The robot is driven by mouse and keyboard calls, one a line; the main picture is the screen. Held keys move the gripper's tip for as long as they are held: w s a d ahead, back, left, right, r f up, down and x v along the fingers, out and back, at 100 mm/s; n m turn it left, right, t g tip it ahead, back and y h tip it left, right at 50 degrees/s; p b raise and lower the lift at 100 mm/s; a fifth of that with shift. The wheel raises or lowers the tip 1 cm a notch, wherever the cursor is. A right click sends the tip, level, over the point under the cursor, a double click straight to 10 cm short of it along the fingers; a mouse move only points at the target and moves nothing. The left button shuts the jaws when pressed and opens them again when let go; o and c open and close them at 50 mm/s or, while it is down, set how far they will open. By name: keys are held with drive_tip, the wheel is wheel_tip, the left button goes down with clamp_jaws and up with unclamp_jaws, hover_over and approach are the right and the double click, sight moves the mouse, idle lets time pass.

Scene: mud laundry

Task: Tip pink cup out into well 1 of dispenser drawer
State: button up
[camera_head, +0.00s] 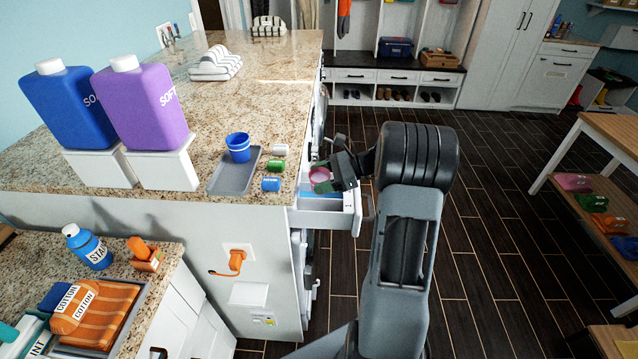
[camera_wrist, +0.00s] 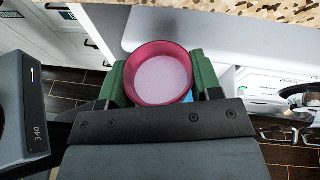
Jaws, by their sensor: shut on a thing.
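My gripper (camera_wrist: 158,80) is shut on the pink cup (camera_wrist: 160,75), with a green finger on each side of it in the wrist view. The cup looks upright from above, with a pale pink surface inside; I cannot tell whether that is liquid or the cup's floor. In the head view the pink cup (camera_head: 320,177) is above the open dispenser drawer (camera_head: 325,219). The drawer juts out from the counter's right side. Blue shows inside it, and a white block stands at its right end. Well 1 cannot be made out; the cup and gripper partly cover the drawer.
On the granite counter, a blue cup (camera_head: 238,147) stands on a grey tray (camera_head: 226,179) beside several small labelled cylinders (camera_head: 274,165). Blue (camera_head: 66,105) and purple (camera_head: 148,108) detergent bottles stand on white blocks at left. The floor to the right is open up to a wooden shelf (camera_head: 600,190).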

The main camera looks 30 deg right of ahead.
drive_tip(key=shift+w+f+n+t+h+b, duration=0.15)
drive_tip(key=shift+n+t+h+b, duration=0.4)
drive_tip(key=shift+b, duration=1.4)
drive_tip(key=shift+s+f+n+t+y+b, duration=0.2)
drive_tip(key=shift+n+b, duration=0.65)
drive_tip(key=shift+b, duration=1.05)
drive_tip(key=shift+w+f+n+t+h+b, duration=0.15)
drive_tip(key=shift+n+t+h+b, duration=0.4)
drive_tip(key=shift+b, duration=1.4)
drive_tip(key=n+b, duration=0.1)
drive_tip(key=b, duration=0.3)
drive_tip(key=n+t+b, duration=0.1)
drive_tip(key=n+b, duration=0.1)
drive_tip(key=b, duration=0.3)
drive_tip(key=shift+s+a+r+t, duration=0.1)
drive_tip(key=shift+s+a+t, duration=0.1)
drive_tip(key=shift+t, duration=0.1)
drive_tip(key=n+b, duration=0.1)
drive_tip(key=b, duration=0.2)
drive_tip(key=n+t+b, duration=0.1)
drive_tip(key=b, duration=0.2)
drive_tip(key=shift+s+r+n+h, duration=0.1)
drive_tip(key=shift+s+n+h, duration=0.15)
drive_tip(key=shift+n+h, duration=0.1)
drive_tip(key=shift+s+a+n+t+b, duration=0.1)
drive_tip(key=shift+n+t+b, duration=0.25)
drive_tip(key=shift+b, duration=0.7)
